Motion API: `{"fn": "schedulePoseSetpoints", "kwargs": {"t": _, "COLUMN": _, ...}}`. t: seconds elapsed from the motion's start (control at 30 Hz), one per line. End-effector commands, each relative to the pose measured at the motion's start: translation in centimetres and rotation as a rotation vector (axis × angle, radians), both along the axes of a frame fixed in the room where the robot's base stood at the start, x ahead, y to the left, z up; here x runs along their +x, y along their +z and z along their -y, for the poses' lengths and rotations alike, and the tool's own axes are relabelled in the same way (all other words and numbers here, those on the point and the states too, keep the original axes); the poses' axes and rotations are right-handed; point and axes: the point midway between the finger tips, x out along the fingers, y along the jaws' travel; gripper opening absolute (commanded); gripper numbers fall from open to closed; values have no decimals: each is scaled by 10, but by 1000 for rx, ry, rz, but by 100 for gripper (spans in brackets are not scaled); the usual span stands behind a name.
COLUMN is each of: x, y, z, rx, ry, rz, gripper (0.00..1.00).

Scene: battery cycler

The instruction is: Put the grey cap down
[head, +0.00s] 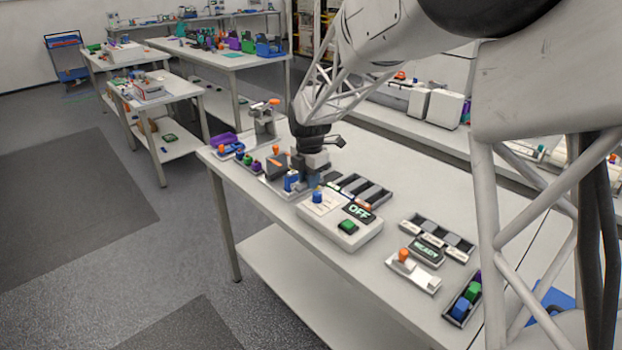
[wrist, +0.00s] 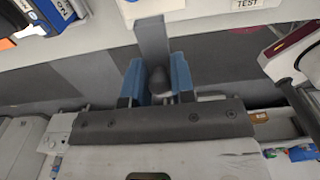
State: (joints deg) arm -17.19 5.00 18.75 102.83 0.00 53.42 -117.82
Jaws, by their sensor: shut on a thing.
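My gripper (wrist: 158,84) shows in the wrist view with its two blue fingers shut on the grey cap (wrist: 157,76), a dark rounded piece between them. A grey upright bar (wrist: 152,38) extends beyond the fingers; I cannot tell if it belongs to the cap. In the head view my gripper (head: 303,183) is low over the near left part of the workbench (head: 390,210), left of the white box with the OFF display (head: 340,222). The cap cannot be made out there, and I cannot tell if it touches anything below.
The OFF box has a blue knob (head: 318,196) and a green button (head: 348,226). A slotted dark tray (head: 361,188) lies behind it. A READY display (head: 427,250) and a tray with coloured blocks (head: 463,303) are to the right.

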Motion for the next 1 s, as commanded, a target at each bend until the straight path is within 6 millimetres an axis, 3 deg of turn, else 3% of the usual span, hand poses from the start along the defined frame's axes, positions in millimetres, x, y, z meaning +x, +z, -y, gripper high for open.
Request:
{"fn": "schedulePoseSetpoints", "kwargs": {"t": 0.17, "x": 5, "y": 0, "z": 1, "rx": 0, "ry": 0, "rz": 0, "gripper": 1}}
{"fn": "schedulePoseSetpoints", "kwargs": {"t": 0.37, "x": 26, "y": -1, "z": 3, "rx": 0, "ry": -2, "rz": 0, "gripper": 1}}
{"fn": "schedulePoseSetpoints", "kwargs": {"t": 1.0, "x": 160, "y": -12, "z": 32, "rx": 0, "ry": -2, "rz": 0, "gripper": 1}}
